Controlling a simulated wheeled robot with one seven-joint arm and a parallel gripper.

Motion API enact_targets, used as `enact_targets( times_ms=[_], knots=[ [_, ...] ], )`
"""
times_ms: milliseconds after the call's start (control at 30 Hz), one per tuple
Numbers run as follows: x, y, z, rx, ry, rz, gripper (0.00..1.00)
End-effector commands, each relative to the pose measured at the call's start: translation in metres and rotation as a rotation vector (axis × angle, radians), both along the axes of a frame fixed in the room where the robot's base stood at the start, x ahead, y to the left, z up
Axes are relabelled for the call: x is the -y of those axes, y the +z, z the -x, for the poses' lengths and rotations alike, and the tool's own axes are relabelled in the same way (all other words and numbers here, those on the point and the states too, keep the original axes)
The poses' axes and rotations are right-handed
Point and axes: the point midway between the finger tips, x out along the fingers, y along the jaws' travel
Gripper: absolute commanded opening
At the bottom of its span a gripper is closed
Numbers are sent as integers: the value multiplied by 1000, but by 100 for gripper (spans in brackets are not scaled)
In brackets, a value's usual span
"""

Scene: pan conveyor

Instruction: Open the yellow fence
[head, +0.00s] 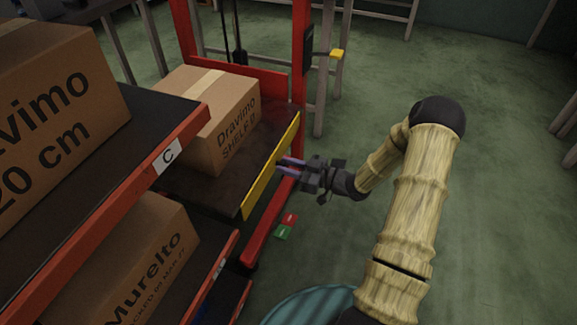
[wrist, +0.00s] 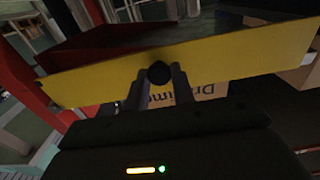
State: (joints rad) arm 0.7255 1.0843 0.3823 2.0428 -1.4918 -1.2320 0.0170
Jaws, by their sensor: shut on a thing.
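The yellow fence (head: 262,178) is an upright strip along the right edge of a dark platform (head: 190,190) in the head view. It spans most of the wrist view (wrist: 230,60) as a wide yellow panel. The knob is hidden by the fingers in the head view.
A cardboard box marked Dravimo (head: 211,119) stands on the platform behind the fence. A red frame post (head: 299,60) rises just beyond my gripper. Shelves with boxes (head: 152,258) are at the left. Green floor (head: 500,140) is open at the right.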

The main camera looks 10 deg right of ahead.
Motion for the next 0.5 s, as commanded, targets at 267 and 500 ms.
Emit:
enact_targets(
  times_ms=[267, 500],
  knots=[
    [0, 30, 1, -1, 3, 0, 0],
    [0, 54, 1, -1, 3, -1, 0]
  ],
)
